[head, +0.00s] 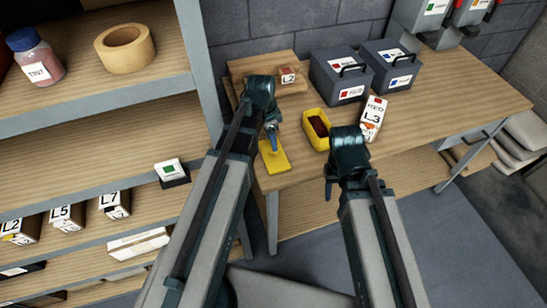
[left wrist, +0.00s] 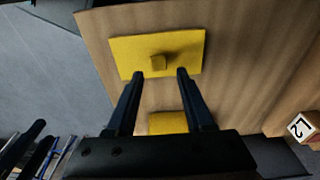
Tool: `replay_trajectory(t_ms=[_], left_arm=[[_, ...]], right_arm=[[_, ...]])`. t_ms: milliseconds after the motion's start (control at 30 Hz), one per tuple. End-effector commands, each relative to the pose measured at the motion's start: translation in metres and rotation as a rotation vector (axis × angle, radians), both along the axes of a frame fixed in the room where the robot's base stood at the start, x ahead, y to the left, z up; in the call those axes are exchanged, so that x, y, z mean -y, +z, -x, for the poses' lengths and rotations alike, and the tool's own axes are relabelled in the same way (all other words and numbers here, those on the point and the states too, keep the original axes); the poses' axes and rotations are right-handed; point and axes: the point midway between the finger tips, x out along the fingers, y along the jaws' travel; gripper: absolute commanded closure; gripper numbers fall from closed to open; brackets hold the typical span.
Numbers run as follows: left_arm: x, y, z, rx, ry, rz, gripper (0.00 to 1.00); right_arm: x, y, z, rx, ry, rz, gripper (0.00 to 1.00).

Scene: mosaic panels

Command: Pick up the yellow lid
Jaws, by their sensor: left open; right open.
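The yellow lid (head: 275,158) is a flat rectangular plate lying on the wooden table near its front left edge. In the left wrist view the lid (left wrist: 185,48) shows a small square knob (left wrist: 158,62) on top. My left gripper (head: 272,145) is over the lid, pointing down. In the left wrist view its open fingers (left wrist: 160,74) lie on either side of the knob's line, with nothing between the tips. Whether they touch the lid I cannot tell.
A yellow bin (head: 312,142) with dark contents stands right of the lid, beside a white L3 carton (head: 373,118). Two grey boxes (head: 341,86) stand behind. An L2 block (head: 287,75) sits at the back left. A shelf unit (head: 95,128) stands left of the table.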

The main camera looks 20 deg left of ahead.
Motion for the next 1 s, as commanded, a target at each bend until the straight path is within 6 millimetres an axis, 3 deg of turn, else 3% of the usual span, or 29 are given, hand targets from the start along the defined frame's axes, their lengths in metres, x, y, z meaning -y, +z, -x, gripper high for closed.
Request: replay_trajectory(t_ms=[167,533,833,867,1000], left_arm=[[0.001,-0.006,0.0,0.0,0.0,0.0,0.47],[0.004,-0.049,0.0,0.0,-0.001,0.0,0.47],[0.005,-0.051,-0.001,0.001,0.0,-0.001,0.47],[0.005,-0.051,-0.001,0.001,0.0,-0.001,0.49],[0.005,-0.051,-0.001,0.0,0.0,0.0,0.74]], right_arm=[[0.0,-0.006,0.0,0.0,0.0,0.0,0.5],[0.0,-0.05,0.0,0.0,0.0,0.0,0.5],[0.0,-0.051,0.0,0.0,0.0,0.0,0.5],[0.0,-0.051,0.0,0.0,0.0,0.0,0.5],[0.0,-0.051,0.0,0.0,0.0,0.0,0.5]])
